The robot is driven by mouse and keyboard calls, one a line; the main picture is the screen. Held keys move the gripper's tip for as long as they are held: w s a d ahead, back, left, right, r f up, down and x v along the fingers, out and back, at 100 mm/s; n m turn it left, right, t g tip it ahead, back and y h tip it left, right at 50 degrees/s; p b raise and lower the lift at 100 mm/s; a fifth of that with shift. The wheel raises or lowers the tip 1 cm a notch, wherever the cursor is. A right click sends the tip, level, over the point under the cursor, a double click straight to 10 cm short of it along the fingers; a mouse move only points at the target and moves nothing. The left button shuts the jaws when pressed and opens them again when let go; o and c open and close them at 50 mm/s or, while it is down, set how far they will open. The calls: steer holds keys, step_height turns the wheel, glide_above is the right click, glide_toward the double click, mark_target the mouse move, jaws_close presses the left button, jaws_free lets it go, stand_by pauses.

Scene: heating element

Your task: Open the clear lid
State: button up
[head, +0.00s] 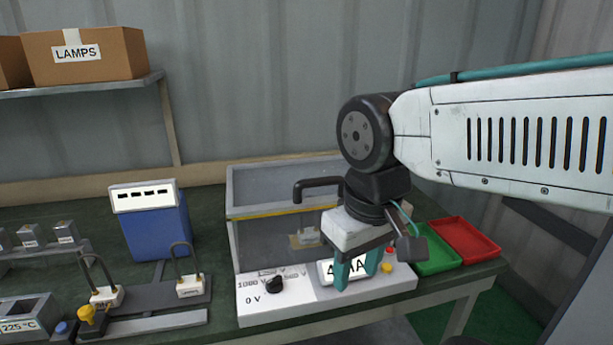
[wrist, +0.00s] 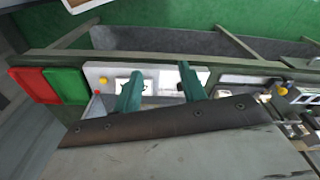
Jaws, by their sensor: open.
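The clear lid (head: 265,187) is on top of the see-through box in the head view and looks shut. It has a grey frame with a yellow stripe along its front edge. A black bent handle (head: 318,183) sticks up at the lid's front. My gripper (head: 357,279) is open and empty, its green fingers pointing down in front of the display panel. It is below and right of the handle, apart from it. My wrist and gripper hide the box's right part. In the wrist view, the gripper (wrist: 160,72) shows spread fingers over the white panel; the handle is not visible.
The white control panel (head: 262,306) has a black knob, a display and small buttons. Green (head: 435,254) and red (head: 466,240) trays lie to the right. A blue meter (head: 157,230) and clamp fixtures stand left. A shelf holds a LAMPS box (head: 85,56).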

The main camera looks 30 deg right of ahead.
steer(key=w+d+r, duration=0.2)
steer(key=w+d, duration=0.1)
steer(key=w, duration=0.5)
steer(key=n, duration=1.5)
glide_toward(318, 179)
steer(key=f, duration=0.1)
steer(key=shift+t+h, duration=0.3)
steer(key=shift+t, duration=0.1)
steer(key=f, duration=0.5)
steer(key=w+f, duration=0.1)
steer(key=f, duration=0.1)
steer(key=shift+d+f, duration=0.1)
steer(key=shift+f, duration=0.2)
jaws_close()
